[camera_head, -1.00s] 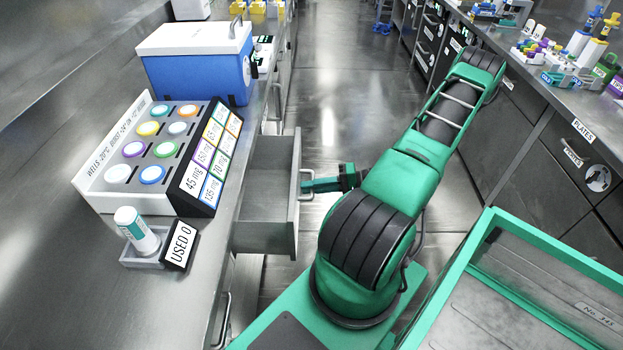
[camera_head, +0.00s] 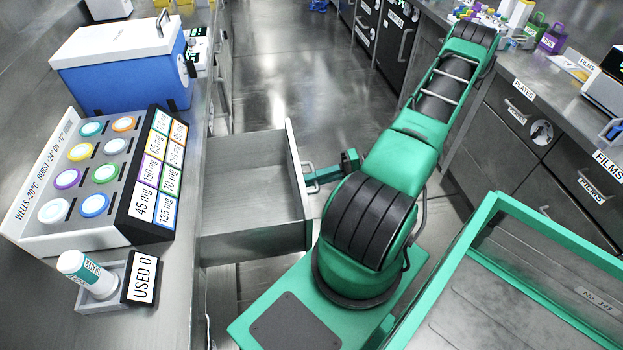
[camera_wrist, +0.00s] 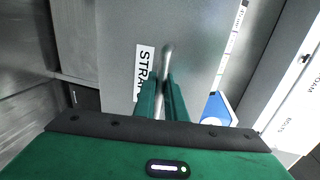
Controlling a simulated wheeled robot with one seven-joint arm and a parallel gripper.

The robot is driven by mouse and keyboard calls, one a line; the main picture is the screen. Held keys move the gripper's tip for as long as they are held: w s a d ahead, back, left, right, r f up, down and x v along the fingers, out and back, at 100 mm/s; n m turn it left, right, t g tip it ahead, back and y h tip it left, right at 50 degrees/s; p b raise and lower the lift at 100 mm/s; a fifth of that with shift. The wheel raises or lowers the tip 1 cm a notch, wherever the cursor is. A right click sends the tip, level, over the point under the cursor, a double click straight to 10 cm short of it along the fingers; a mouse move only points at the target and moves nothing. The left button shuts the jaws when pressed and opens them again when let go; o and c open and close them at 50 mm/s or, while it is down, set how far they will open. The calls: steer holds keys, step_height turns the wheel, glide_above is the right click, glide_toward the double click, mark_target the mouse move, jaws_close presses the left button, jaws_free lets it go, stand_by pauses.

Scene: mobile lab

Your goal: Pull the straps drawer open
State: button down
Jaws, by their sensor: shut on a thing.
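The straps drawer (camera_head: 255,190) stands well out from the left bench in the head view, and its inside looks empty. Its front also shows in the wrist view (camera_wrist: 190,30), with a label (camera_wrist: 144,68) reading "STRA", the rest hidden by my gripper. The bar handle (camera_wrist: 166,62) runs between my two green fingers. My gripper (camera_head: 310,178) is shut on the handle at the outer side of the drawer front; its fingers also show in the wrist view (camera_wrist: 162,95).
A blue cooler box (camera_head: 125,75), a rack of coloured wells (camera_head: 50,195) and a "USED 0" tray (camera_head: 118,285) with a white tube stand on the left bench. My green-framed tray is at the lower right. Drawers with labels line the right bench. The aisle floor (camera_head: 300,70) is clear.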

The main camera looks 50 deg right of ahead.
steer(key=shift+s+a+f, duration=0.1)
steer(key=shift+s+a, duration=0.05)
steer(key=c, duration=1.9)
jaws_free()
steer(key=shift+o, duration=0.4)
steer(key=v, duration=1)
steer(key=shift+d, duration=0.45)
